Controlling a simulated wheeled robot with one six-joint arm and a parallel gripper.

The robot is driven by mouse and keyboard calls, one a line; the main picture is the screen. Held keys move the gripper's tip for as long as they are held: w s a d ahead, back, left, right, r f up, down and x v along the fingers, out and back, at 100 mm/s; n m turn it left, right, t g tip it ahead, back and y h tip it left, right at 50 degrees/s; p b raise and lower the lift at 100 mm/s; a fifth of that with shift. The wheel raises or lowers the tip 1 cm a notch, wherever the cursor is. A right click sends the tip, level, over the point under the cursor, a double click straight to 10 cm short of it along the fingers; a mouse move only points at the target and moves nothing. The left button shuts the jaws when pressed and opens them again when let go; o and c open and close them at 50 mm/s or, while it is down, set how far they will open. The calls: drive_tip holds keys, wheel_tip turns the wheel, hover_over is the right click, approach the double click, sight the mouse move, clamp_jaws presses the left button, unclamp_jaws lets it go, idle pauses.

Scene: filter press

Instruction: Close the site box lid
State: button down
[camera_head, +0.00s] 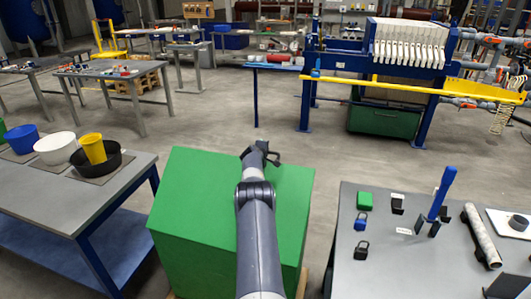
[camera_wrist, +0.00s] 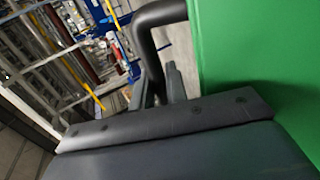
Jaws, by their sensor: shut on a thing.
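The green site box (camera_head: 165,262) stands in the middle foreground of the head view, on what looks like a wooden pallet. A broad green panel, its lid (camera_head: 195,195), faces up at me. I cannot tell whether the lid sits flush, as my arm hides part of it. My gripper (camera_head: 264,153) is at the lid's far edge, shut on a dark handle. In the wrist view, the curved black handle (camera_wrist: 143,40) runs down between my gripper's fingers (camera_wrist: 163,85). A green face of the box or lid (camera_wrist: 245,60) is close on the right.
A grey table with a blue bowl (camera_head: 22,138), white bowl and black pan stands at left. Another grey table (camera_head: 385,270) with padlocks and a blue-handled tool is at right. The filter press (camera_head: 410,45) stands behind. The floor (camera_head: 215,120) beyond the box is clear.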

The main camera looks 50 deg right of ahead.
drive_tip(key=c, duration=1.6)
unclamp_jaws()
drive_tip(key=shift+a+f, duration=0.1)
drive_tip(key=shift+f, duration=0.05)
drive_tip(key=shift+o, duration=0.5)
drive_tip(key=shift+r, duration=0.25)
drive_tip(key=shift+b+v, duration=1.3)
drive_tip(key=shift+v, duration=0.35)
drive_tip(key=shift+b+v, duration=1.95)
drive_tip(key=shift+v, duration=1.7)
drive_tip(key=shift+f, duration=0.2)
drive_tip(key=shift+p+x, duration=1.4)
drive_tip(key=shift+x, duration=0.7)
drive_tip(key=shift+p+x, duration=1.75)
drive_tip(key=shift+x, duration=1.35)
drive_tip(key=shift+r, duration=0.1)
